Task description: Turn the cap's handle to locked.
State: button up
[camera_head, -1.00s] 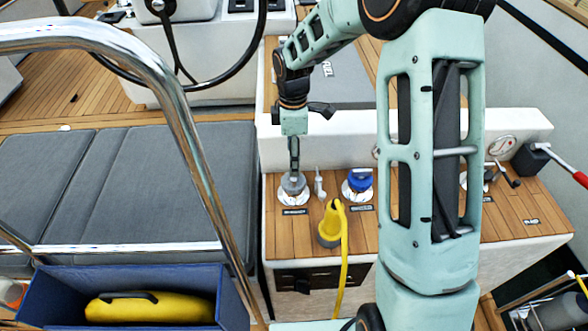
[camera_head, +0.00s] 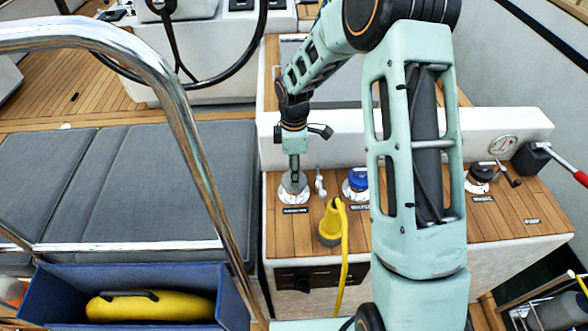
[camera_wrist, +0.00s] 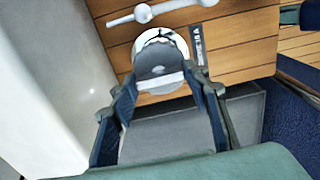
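The cap is a round metal deck fitting (camera_head: 294,195) at the left end of the wooden console top, with a dark label below it. In the wrist view the cap (camera_wrist: 160,45) shows a pale rim and a grey handle (camera_wrist: 160,80) across it. My gripper (camera_head: 294,180) points straight down over the cap and hides part of it in the head view. In the wrist view my gripper (camera_wrist: 162,76) has its fingers apart, one at each side of the handle. Whether they touch it I cannot tell.
A small metal lever (camera_head: 320,184) stands close right of the cap. A blue-topped cap (camera_head: 357,182) and a yellow plug with cord (camera_head: 331,222) are farther right. A white coaming (camera_head: 345,142) rises behind. Grey cushions (camera_head: 170,185) lie to the left.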

jog(key=c, duration=0.4)
jog(key=shift+m, duration=0.4)
jog(key=m+b, duration=0.2)
jog(key=m, duration=0.1)
jog(key=m+b, duration=0.1)
jog(key=m, duration=0.3)
jog(key=m+b, duration=0.1)
jog(key=m, duration=0.4)
jog(key=shift+m+b, duration=0.4)
jog(key=m, duration=0.4)
jog(key=shift+m, duration=0.3)
